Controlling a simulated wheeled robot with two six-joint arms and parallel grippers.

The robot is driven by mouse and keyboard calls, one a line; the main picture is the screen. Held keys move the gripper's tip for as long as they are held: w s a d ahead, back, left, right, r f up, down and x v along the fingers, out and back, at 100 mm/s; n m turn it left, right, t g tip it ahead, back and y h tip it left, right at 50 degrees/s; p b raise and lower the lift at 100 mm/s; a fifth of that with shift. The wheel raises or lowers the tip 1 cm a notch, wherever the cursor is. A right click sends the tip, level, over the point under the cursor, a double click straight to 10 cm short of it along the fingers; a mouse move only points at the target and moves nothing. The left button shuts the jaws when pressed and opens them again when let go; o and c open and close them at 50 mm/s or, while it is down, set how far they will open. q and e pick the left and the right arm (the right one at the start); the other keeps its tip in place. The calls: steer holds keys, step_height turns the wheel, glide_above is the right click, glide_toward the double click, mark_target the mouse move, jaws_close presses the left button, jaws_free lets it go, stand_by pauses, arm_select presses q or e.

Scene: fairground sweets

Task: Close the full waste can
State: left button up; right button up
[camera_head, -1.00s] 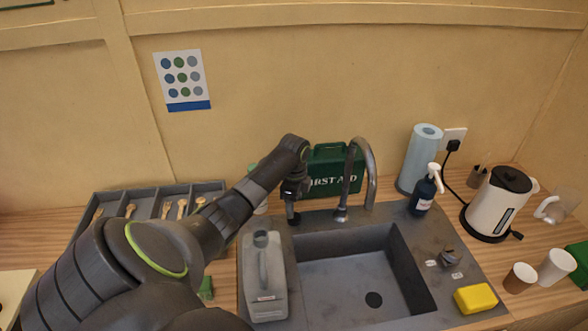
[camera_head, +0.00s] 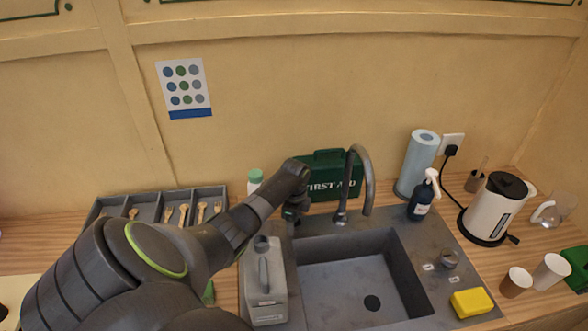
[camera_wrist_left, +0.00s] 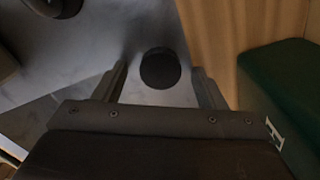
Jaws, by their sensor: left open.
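The grey waste can (camera_head: 264,290), a canister with a handle, stands upright left of the sink. Its neck (camera_head: 262,243) is at the top; I cannot tell clearly whether it is open. My left gripper (camera_head: 291,218) is behind the can, near the tap base, pointing down. In the left wrist view its two fingers (camera_wrist_left: 162,90) are open and apart. A dark round cap-like piece (camera_wrist_left: 160,69) shows between them over the grey worktop, with no finger visibly closed on it. My right gripper is not in view.
A green first aid box (camera_head: 333,172) stands close beside the left gripper, also in the wrist view (camera_wrist_left: 285,90). The curved tap (camera_head: 367,170) rises just right of it, over the empty sink (camera_head: 345,280). A cutlery tray (camera_head: 160,208) lies behind my left arm.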

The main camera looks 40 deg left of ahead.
arm_select(q)
steer(key=c, duration=1.1)
steer(key=shift+o, duration=0.2)
steer(key=shift+r, duration=0.1)
step_height(320, 180, up, 10)
steer(key=b, duration=0.2)
